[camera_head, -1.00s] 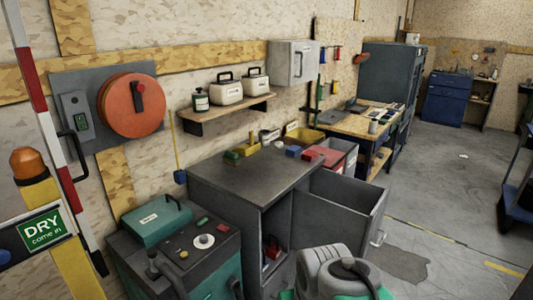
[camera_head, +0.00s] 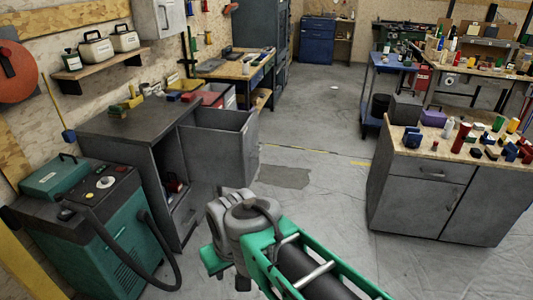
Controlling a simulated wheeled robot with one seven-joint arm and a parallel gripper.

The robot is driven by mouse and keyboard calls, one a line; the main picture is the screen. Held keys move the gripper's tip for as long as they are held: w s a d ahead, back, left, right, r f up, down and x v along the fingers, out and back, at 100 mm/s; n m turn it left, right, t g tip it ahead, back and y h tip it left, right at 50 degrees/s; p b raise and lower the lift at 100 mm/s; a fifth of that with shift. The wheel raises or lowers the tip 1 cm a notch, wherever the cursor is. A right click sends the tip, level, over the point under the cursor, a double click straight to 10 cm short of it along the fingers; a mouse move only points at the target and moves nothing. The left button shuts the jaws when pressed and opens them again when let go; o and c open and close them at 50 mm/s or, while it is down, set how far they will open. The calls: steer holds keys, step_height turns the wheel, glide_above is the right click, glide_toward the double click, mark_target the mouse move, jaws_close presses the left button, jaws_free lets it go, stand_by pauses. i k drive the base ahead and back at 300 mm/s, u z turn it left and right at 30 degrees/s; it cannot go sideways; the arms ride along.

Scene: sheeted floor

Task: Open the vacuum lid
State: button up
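A green and black machine with a hose (camera_head: 115,235), which looks like the vacuum, stands on the floor at the lower left. On its top, a teal box-like cover with a dark handle (camera_head: 54,178) sits flat and looks shut; I cannot tell for sure that this is the lid. A white dial (camera_head: 105,182) and small coloured buttons lie beside the cover. A black hose loops from the top down the right side. My gripper is not in view; only grey and green links of my arm show at the bottom centre, right of the machine.
A grey cabinet (camera_head: 135,125) with an open door (camera_head: 220,150) stands just behind the machine. A grey counter with many small items (camera_head: 425,195) stands at the right. The floor (camera_head: 315,140) between them is clear. A wall shelf (camera_head: 112,63) holds several containers.

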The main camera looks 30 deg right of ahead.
mark_target(63, 172)
steer(key=z, duration=1.6)
steer(key=i, duration=1.1)
steer(key=u, duration=2.35)
steer(key=i, duration=1.25)
steer(key=u, duration=0.45)
